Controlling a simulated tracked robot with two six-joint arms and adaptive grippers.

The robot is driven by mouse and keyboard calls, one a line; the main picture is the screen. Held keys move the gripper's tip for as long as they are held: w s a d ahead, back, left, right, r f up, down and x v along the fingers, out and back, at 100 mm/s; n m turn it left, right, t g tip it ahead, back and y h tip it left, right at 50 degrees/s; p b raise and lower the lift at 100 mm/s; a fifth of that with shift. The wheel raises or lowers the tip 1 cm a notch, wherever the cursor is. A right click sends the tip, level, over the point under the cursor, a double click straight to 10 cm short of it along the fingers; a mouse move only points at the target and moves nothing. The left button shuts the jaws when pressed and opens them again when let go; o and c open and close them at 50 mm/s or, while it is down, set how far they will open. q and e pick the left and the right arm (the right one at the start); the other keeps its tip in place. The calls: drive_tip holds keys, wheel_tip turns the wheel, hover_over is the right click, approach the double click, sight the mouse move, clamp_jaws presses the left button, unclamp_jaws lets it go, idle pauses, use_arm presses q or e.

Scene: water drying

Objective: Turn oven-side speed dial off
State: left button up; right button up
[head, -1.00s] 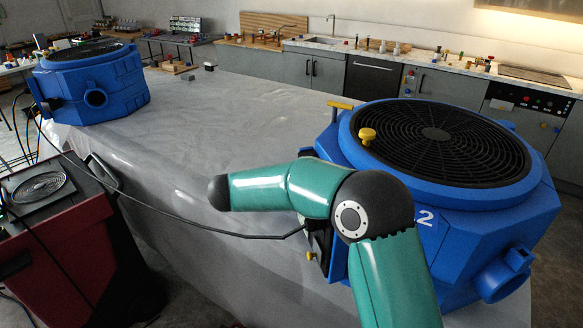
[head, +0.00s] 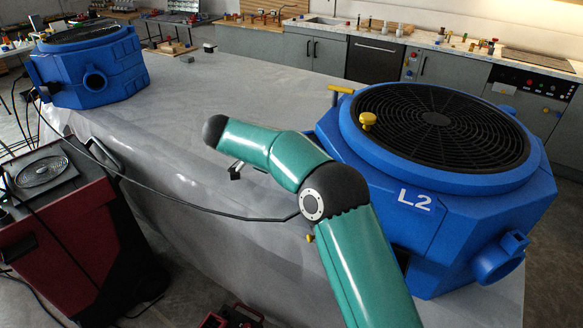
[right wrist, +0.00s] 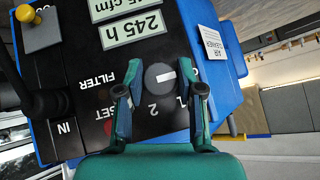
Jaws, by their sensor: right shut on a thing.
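The oven-side blue blower (head: 455,215), marked L2, stands at the right end of the covered table. Its control panel is hidden behind my right arm in the head view. In the right wrist view the black panel (right wrist: 85,75) fills the middle, with its lettering upside down. The round grey speed dial (right wrist: 153,86) has a white mark pointing right in the picture. A "2" shows below it; other labels are partly covered by fingers. My right gripper (right wrist: 160,73) is shut on the dial, one finger on each side. My left gripper is not in view.
Another blue blower (head: 95,75) stands at the table's far left end. A red machine (head: 75,235) is on the floor at left. A dark cable (head: 190,207) runs toward the near blower.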

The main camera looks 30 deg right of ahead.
drive_tip(key=shift+f, duration=0.1)
drive_tip(key=o, duration=1.2)
drive_tip(key=shift+c, duration=0.2)
drive_tip(key=v, duration=1.2)
